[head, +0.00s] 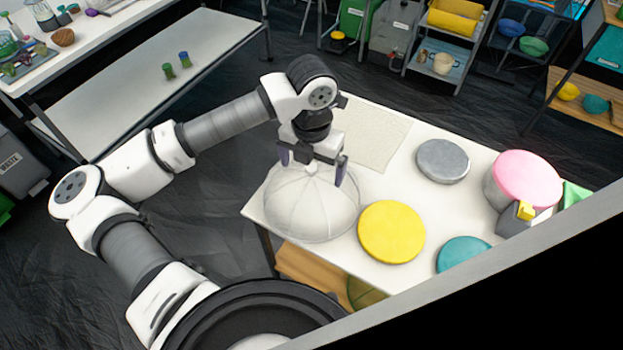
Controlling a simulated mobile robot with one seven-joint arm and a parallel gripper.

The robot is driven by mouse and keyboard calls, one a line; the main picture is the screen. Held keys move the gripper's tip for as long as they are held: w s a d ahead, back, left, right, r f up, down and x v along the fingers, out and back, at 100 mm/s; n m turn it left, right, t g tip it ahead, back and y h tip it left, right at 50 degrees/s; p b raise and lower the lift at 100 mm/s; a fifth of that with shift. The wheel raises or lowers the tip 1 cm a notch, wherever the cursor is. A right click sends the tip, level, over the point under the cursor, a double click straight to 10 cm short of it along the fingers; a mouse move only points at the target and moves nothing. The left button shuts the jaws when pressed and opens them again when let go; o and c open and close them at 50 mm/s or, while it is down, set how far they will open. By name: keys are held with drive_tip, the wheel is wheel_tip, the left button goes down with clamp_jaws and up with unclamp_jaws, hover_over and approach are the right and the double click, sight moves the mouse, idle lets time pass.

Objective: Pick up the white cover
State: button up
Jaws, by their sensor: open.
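The white cover (311,206) is a domed, mesh-like, see-through cover with ribs. It sits at the near left corner of the white table (437,217). My gripper (312,170) is right above the dome's top and points down. Its two dark fingers are spread apart, one on the left and one on the right of the dome's upper part. I cannot tell whether the fingers touch the cover. Nothing shows between the fingers except the top of the cover.
A yellow disc (391,232) lies close to the cover's right. A grey disc (443,161), a teal disc (462,253) and a pink-topped container (526,179) are farther right. A pale cloth (372,135) lies behind the gripper. A steel bench (150,92) stands at the left.

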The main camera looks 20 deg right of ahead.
drive_tip(key=shift+f, duration=0.25)
drive_tip(key=c, duration=1.2)
drive_tip(key=shift+r, duration=0.1)
